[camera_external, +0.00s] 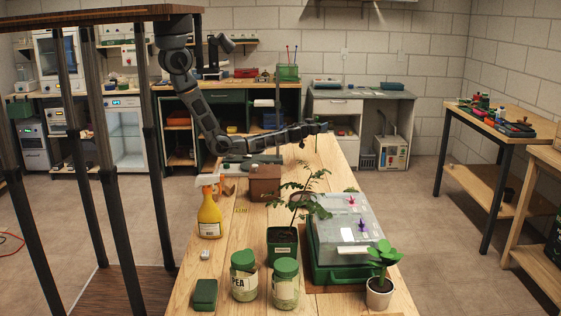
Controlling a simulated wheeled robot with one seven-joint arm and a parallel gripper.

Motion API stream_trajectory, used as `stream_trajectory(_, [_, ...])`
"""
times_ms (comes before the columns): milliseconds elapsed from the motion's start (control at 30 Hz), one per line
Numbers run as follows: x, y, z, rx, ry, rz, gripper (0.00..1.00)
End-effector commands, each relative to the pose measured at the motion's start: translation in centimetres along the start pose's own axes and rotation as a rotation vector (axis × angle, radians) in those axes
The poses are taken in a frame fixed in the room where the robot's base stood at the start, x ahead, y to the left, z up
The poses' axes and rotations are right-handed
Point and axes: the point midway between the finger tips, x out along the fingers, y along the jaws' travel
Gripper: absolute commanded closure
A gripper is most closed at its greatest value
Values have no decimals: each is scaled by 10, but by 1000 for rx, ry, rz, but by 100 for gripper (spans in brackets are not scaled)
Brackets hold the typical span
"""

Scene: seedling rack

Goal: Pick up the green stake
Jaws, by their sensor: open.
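I cannot make out the green stake for certain; at this size no thin green rod stands out clearly on the wooden table (223,277). My gripper (322,127) is open, at the end of my arm, which reaches in from the upper left over the far end of the table. The gripper is small and dark here, and I see nothing clearly held in it. A leafy seedling in a dark green square pot (282,247) stands near the table's middle, well nearer the camera than my gripper. Whether a stake stands among its leaves I cannot tell.
A clear-lidded green propagator (345,225) stands right of the seedling. Two jars (244,275), a green box (205,294), a yellow spray bottle (210,213), a brown box (265,182) and a white-potted plant (380,292) crowd the table. The front left strip is partly bare.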

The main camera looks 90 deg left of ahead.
Motion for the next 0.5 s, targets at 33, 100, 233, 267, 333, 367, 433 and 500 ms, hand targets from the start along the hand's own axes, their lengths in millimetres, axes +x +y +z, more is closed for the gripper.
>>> stream_trajectory(33, [7,-1,3,-3,2,-2,21])
stream_trajectory(100, [12,-1,2,-1,2,-2,21])
stream_trajectory(233, [17,0,0,-1,1,-1,21])
stream_trajectory(267, [17,0,0,-1,1,-1,21])
stream_trajectory(333, [17,0,-1,0,0,-1,21])
stream_trajectory(367, [17,0,-1,0,0,-1,21])
stream_trajectory(433, [17,0,-1,0,0,-1,21])
stream_trajectory(500, [17,0,-1,0,0,-1,24])
